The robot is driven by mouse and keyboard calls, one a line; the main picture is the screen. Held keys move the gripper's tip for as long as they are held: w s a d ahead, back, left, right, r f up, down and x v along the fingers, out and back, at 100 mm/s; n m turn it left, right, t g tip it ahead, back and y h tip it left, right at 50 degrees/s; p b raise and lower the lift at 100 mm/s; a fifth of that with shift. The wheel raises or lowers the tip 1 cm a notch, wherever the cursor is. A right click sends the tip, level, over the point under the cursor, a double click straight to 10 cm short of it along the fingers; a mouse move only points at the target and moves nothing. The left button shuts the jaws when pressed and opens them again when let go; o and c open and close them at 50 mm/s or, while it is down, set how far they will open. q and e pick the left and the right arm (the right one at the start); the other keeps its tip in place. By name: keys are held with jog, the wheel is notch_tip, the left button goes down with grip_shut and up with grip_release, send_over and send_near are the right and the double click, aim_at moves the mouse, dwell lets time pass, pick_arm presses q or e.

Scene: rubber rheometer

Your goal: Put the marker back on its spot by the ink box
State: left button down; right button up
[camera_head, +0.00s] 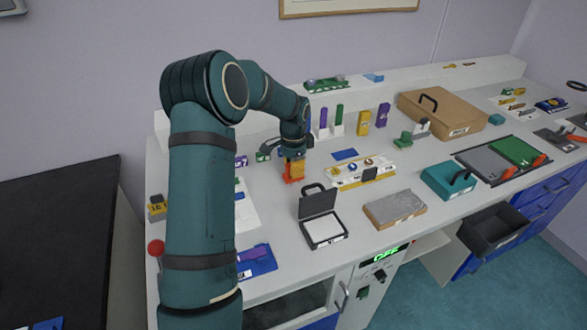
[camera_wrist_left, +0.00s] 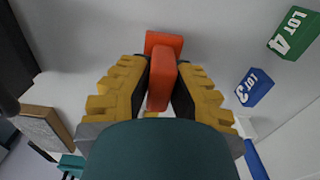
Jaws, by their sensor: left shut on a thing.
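My left gripper (camera_head: 293,164) is shut on an orange-red piece (camera_head: 291,179), which looks like the marker. It also shows between the yellow ridged fingers in the left wrist view (camera_wrist_left: 163,72), with a wider block at its far end. The piece is low over the white bench, left of the white strip with round parts. I cannot tell whether it touches the bench. An open dark case with a white pad (camera_head: 324,229), possibly the ink box, stands in front of the gripper and to its right. My right gripper is not in view.
A grey slab (camera_head: 395,209) and a teal box (camera_head: 448,181) lie right of the case. A cardboard box (camera_head: 442,112) and upright yellow and purple blocks stand behind. Blocks LOT 3 (camera_wrist_left: 254,88) and LOT 4 (camera_wrist_left: 294,33) show in the wrist view. Some bare bench surrounds the case.

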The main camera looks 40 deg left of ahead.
pick_arm(q)
jog(key=shift+f, duration=0.1)
jog(key=c, duration=1)
grip_release()
jog(key=shift+f, duration=0.1)
notch_tip(320, 180, up, 12)
jog(key=p, duration=0.2)
jog(key=shift+r+p, duration=0.2)
jog(key=shift+p, duration=0.1)
